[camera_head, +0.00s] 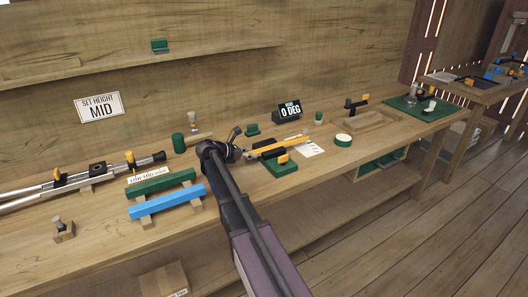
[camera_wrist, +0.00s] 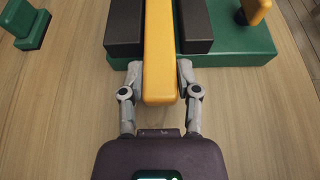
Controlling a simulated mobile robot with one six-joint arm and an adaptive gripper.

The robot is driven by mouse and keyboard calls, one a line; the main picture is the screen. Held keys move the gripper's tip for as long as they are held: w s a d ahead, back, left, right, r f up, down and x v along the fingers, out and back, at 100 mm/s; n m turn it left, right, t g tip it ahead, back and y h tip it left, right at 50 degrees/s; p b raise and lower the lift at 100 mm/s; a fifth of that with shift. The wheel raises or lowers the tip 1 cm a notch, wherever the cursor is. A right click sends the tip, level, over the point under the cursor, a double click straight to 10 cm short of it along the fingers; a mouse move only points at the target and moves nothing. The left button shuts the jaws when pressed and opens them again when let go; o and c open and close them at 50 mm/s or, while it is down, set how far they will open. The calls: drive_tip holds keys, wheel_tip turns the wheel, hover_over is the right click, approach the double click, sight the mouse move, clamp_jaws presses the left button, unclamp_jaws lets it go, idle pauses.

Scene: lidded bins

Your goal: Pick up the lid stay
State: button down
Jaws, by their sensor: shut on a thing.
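A long yellow bar (camera_head: 275,146), which I take to be the lid stay, lies across a green base (camera_head: 284,168) on the bench. In the wrist view the yellow bar (camera_wrist: 160,45) runs between two black blocks (camera_wrist: 124,28) (camera_wrist: 197,28) on the green base (camera_wrist: 238,58). My gripper (camera_wrist: 160,78) is shut on the near end of the bar, one finger on each side. In the head view my gripper (camera_head: 241,154) is at the bar's left end, partly hidden by my arm. I cannot tell whether the bar is lifted.
A yellow knob (camera_head: 283,158) stands on the base beside the bar. Green and blue bars (camera_head: 165,201) on wooden supports lie to the left, near silver rods (camera_head: 35,196). A white-topped round pot (camera_head: 343,139) and a "0 DEG" display (camera_head: 289,110) are nearby.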

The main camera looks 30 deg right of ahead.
drive_tip(key=shift+r, duration=0.1)
wheel_tip(320, 180, up, 10)
drive_tip(key=p, duration=1)
idle(0.9)
wheel_tip(320, 180, up, 8)
drive_tip(key=p, duration=0.8)
drive_tip(key=shift+a, duration=0.1)
